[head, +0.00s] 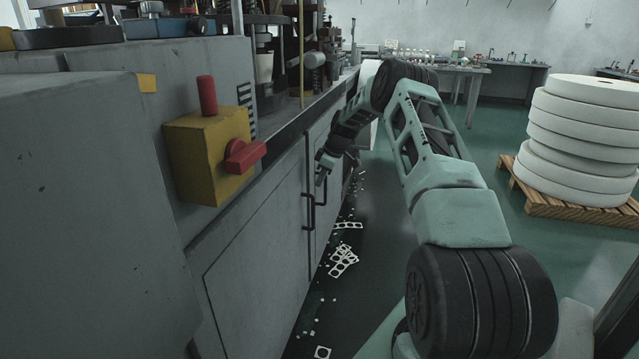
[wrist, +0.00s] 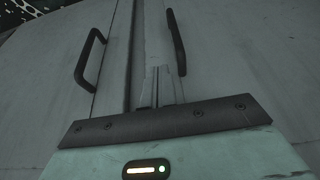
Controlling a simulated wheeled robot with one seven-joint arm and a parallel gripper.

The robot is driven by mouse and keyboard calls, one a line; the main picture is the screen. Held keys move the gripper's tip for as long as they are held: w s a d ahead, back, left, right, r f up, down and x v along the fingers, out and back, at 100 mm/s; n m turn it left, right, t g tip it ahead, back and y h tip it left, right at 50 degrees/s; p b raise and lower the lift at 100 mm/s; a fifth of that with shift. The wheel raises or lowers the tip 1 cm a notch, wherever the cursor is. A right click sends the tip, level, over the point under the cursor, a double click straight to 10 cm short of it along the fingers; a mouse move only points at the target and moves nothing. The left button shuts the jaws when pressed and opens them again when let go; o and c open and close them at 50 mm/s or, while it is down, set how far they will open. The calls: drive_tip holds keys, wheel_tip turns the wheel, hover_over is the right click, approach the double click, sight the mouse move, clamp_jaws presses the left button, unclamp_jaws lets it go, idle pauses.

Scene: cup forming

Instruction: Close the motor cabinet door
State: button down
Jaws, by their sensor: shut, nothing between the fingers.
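The grey motor cabinet's near door (head: 262,270) and far door (head: 318,238) look about flush with the cabinet front in the head view. Each has a dark bar handle by the middle seam, the near one (head: 308,212) and the far one (head: 324,190). In the wrist view a dark vertical seam (wrist: 130,50) runs between the doors, with a left handle (wrist: 90,60) and a right handle (wrist: 176,42). My gripper (head: 319,180) is at the doors near the handles. Its shut fingers (wrist: 157,85) are empty, between the two handles, right of the seam. I cannot tell whether they touch the door.
A yellow switch box (head: 208,150) with a red knob juts from the machine's near side. White scraps (head: 342,260) litter the floor before the doors. A pallet (head: 560,196) with stacked white rolls (head: 580,140) stands at right.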

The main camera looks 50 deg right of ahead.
drive_tip(key=v, duration=0.8)
drive_tip(key=shift+s+d, duration=0.15)
drive_tip(key=shift+s, duration=0.1)
